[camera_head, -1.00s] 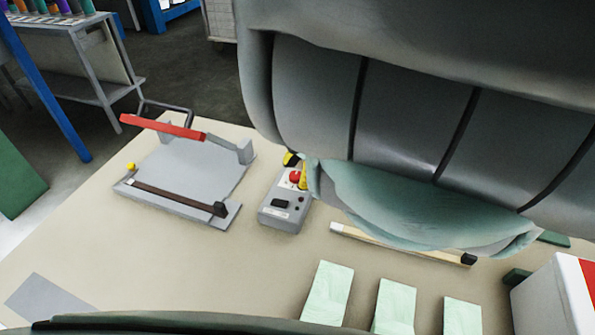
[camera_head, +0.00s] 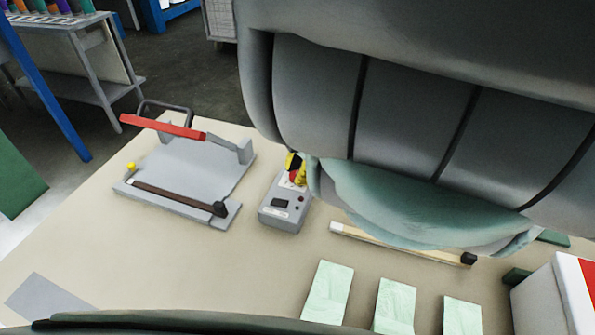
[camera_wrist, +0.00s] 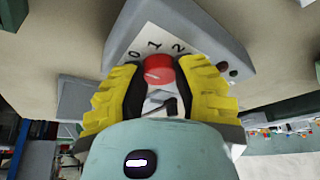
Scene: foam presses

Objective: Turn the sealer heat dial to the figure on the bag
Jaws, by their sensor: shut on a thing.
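The grey control box (camera_head: 287,207) stands near the middle of the table in the head view, with a dark display and small buttons. Its red dial (camera_wrist: 158,68) shows in the wrist view on a white plate marked 0, 1 and 2. My gripper (camera_wrist: 165,85) has yellow fingers, one on each side of the dial, shut on it. In the head view the fingers (camera_head: 297,168) partly cover the dial. I cannot tell which figure the dial points to. Several pale green packets (camera_head: 328,291) lie at the front; I can read no figure on them.
A press-like device with a grey plate (camera_head: 190,175) and a raised red handle (camera_head: 160,126) stands left of the box. A white and red box (camera_head: 555,295) stands at the right edge.

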